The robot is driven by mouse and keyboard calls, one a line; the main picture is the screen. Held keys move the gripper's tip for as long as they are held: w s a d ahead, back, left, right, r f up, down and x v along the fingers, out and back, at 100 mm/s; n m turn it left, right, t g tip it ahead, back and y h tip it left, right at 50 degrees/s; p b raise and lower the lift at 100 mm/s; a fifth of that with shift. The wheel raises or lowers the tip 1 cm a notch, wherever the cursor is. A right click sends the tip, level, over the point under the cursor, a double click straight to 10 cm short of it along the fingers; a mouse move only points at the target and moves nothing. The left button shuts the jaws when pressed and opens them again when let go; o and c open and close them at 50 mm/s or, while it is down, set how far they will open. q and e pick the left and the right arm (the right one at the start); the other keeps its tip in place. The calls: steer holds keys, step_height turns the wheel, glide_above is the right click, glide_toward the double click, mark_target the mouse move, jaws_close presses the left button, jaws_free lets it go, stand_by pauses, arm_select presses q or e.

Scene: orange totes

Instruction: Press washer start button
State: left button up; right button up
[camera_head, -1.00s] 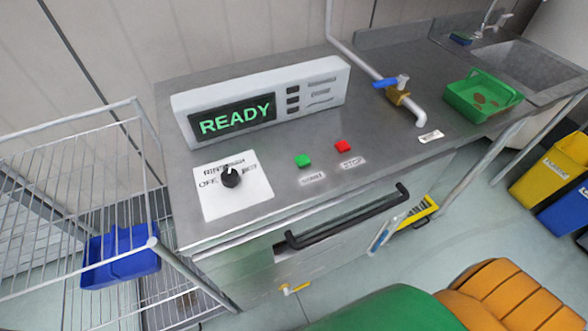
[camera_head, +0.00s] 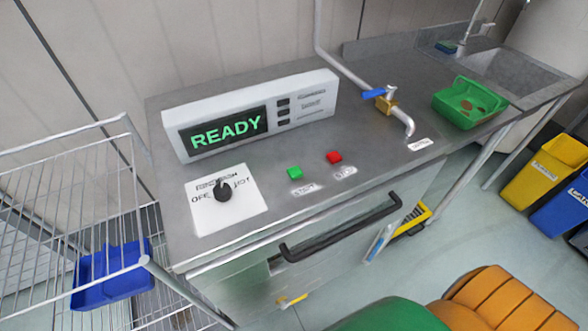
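The washer's steel top (camera_head: 250,165) carries a green button (camera_head: 294,172) with a label below it that appears to read START. A red button (camera_head: 334,157) sits to its right with its own label. A grey panel with a lit display (camera_head: 225,132) reading READY stands behind them. A black rotary knob (camera_head: 223,190) on a white plate is to the left. Neither of my grippers is visible in the head view. Nothing touches the buttons.
A black handle (camera_head: 340,232) runs along the washer's front. A wire rack with a blue bin (camera_head: 112,272) stands left. A tap with a blue lever (camera_head: 374,93), a green tray (camera_head: 468,101) and a sink (camera_head: 516,70) are right. Yellow (camera_head: 541,170) and blue (camera_head: 567,212) bins stand on the floor.

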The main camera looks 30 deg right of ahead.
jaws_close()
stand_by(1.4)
